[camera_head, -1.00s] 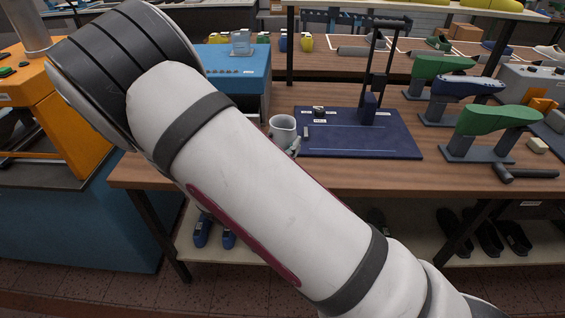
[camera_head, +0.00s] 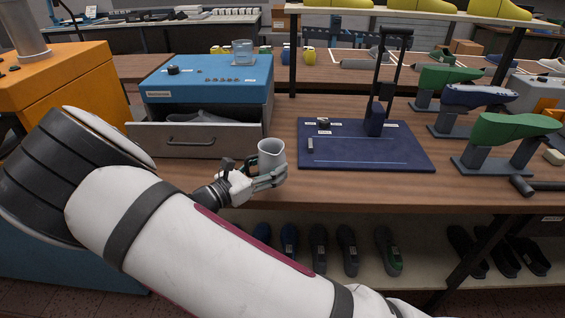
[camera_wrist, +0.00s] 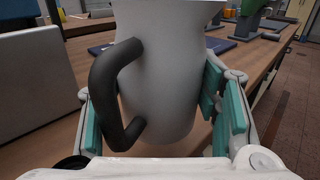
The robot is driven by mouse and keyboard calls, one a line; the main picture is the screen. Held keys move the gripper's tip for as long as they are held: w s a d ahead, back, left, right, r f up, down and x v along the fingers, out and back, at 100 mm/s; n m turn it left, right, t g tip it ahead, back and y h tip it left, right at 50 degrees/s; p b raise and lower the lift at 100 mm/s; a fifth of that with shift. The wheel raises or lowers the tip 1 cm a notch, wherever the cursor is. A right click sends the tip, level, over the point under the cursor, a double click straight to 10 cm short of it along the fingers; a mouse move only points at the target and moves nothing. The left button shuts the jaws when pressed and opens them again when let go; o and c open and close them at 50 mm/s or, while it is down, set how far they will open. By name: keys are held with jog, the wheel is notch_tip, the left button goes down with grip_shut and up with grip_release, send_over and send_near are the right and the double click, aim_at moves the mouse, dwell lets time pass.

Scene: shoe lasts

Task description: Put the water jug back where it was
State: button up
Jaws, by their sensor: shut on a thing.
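The water jug (camera_head: 271,154) is a light grey jug, seen in the head view above the front part of the wooden table. My gripper (camera_head: 268,178) is shut on it from the left and front. In the wrist view the jug (camera_wrist: 165,80) fills the middle, upright, with its dark curved handle (camera_wrist: 100,95) towards the camera and left. The teal finger pads of my gripper (camera_wrist: 155,115) lie on both sides of its body. The jug's base is partly hidden by the fingers, so I cannot tell whether it touches the table.
A blue cabinet (camera_head: 215,85) with its grey drawer (camera_head: 190,142) pulled open stands left of the jug. A clear glass container (camera_head: 242,53) is on top. A dark blue mat (camera_head: 370,152) with a black stand lies right. Green shoe lasts (camera_head: 515,127) stand farther right.

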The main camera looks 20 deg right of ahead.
jog(key=w+d, duration=0.1)
jog(key=w, duration=0.1)
jog(key=w+d, duration=0.4)
jog(key=shift+w+d+f, duration=0.25)
jog(key=shift+w+f, duration=0.1)
jog(key=shift+f, duration=0.05)
jog(key=shift+w+d+f, duration=0.1)
jog(key=shift+f, duration=1.65)
jog(key=shift+f+b, duration=0.2)
jog(key=shift+b, duration=0.1)
jog(key=o, duration=1.4)
jog(key=shift+c, duration=0.2)
